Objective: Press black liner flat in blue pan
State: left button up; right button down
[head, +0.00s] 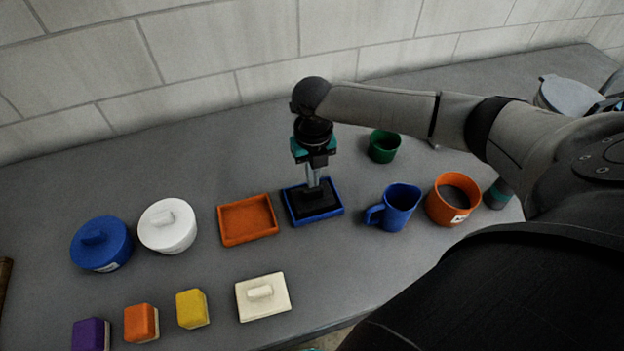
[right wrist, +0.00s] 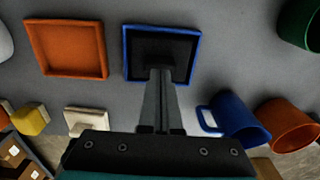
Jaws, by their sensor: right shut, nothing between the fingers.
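The blue pan (head: 341,210) lies on the grey table near the wall, and it also shows in the right wrist view (right wrist: 199,52). The black liner (head: 325,206) lies inside it, dark and mostly within the rim; it also shows in the right wrist view (right wrist: 178,50). My right gripper (head: 313,188) points down over the pan, shut and empty, with its fingertips at or just above the liner. I cannot tell for certain whether they touch. The fingers hide part of the liner. My left gripper is not in view.
An orange tray (head: 248,220) stands close left of the pan. A blue pitcher (head: 400,207), an orange pot (head: 452,200) and a green cup (head: 384,146) stand to the right. A cream lid (head: 263,298) lies in front. White (head: 167,227) and blue (head: 101,244) lidded pots stand left.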

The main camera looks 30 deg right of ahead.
jog(key=shift+f+b, duration=0.35)
jog(key=shift+f, duration=0.45)
jog(key=shift+s+f+p, duration=0.1)
jog(key=shift+p, duration=0.2)
dwell(0.8)
jog(key=shift+s+f, duration=0.1)
dwell(0.7)
notch_tip(320, 180, up, 8)
jog(key=p, duration=0.8)
jog(key=shift+w+r, duration=0.2)
jog(key=shift+s+f, duration=0.1)
dwell(0.3)
